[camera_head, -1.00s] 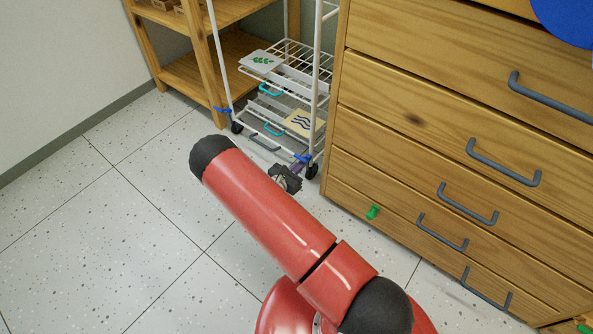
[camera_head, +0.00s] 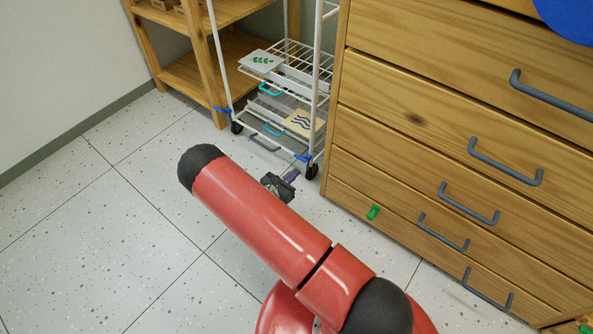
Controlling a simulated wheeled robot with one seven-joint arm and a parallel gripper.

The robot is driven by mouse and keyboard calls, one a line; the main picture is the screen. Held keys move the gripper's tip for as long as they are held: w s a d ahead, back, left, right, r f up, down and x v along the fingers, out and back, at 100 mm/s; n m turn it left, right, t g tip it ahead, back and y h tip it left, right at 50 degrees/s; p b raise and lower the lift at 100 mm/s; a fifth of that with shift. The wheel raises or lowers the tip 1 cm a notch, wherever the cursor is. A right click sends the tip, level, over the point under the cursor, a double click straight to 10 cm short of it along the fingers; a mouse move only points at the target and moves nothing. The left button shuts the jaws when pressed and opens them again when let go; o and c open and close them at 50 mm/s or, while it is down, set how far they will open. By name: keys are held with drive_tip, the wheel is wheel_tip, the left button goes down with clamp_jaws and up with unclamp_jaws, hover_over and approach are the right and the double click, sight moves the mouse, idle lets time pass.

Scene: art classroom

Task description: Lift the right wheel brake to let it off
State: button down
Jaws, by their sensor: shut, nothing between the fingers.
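A white wire cart (camera_head: 318,85) stands between the wooden shelf and the drawer cabinet. Its right front wheel (camera_head: 312,171) is dark, with a small blue brake lever (camera_head: 303,158) just above and to its left. The left front wheel (camera_head: 237,127) also has a blue lever (camera_head: 222,110). My gripper (camera_head: 292,175) is low over the floor in front of the right wheel, its purple-grey tips pointing at the brake with a small gap. It is shut and empty. My red arm hides part of the gripper's near side. The lever's exact tilt is too small to tell.
The wooden drawer cabinet (camera_head: 425,130) stands close on the right, with grey handles and a small green piece (camera_head: 373,212) low on its front. A wooden shelf (camera_head: 185,85) is at the back left. The tiled floor (camera_head: 90,240) at left is clear.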

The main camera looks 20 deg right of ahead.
drive_tip(key=shift+f+v, duration=0.1)
drive_tip(key=shift+v, duration=0.75)
drive_tip(key=shift+f+v, duration=0.15)
drive_tip(key=shift+v, duration=0.65)
drive_tip(key=s+d+r+m+g+y+p, duration=0.1)
drive_tip(key=s+d+r+m+g+p, duration=0.3)
drive_tip(key=r, duration=0.6)
drive_tip(key=s+r+m+g+y, duration=0.1)
drive_tip(key=s+r+m+g, duration=0.1)
drive_tip(key=r+m, duration=0.6)
drive_tip(key=s+d+r+m+g+y+p, duration=0.2)
drive_tip(key=s+r+m+g, duration=0.1)
drive_tip(key=r, duration=1)
drive_tip(key=s+a+r+m+t+y+p, duration=0.2)
drive_tip(key=s+r+m+y+p, duration=0.1)
drive_tip(key=s+r, duration=0.6)
drive_tip(key=s+a+r+m+t+y+p, duration=0.3)
drive_tip(key=s+r+m+y, duration=0.3)
drive_tip(key=s+r, duration=0.4)
wheel_tip(320, 180, up, 4)
drive_tip(key=shift+f+m, duration=0.15)
drive_tip(key=shift+m, duration=0.45)
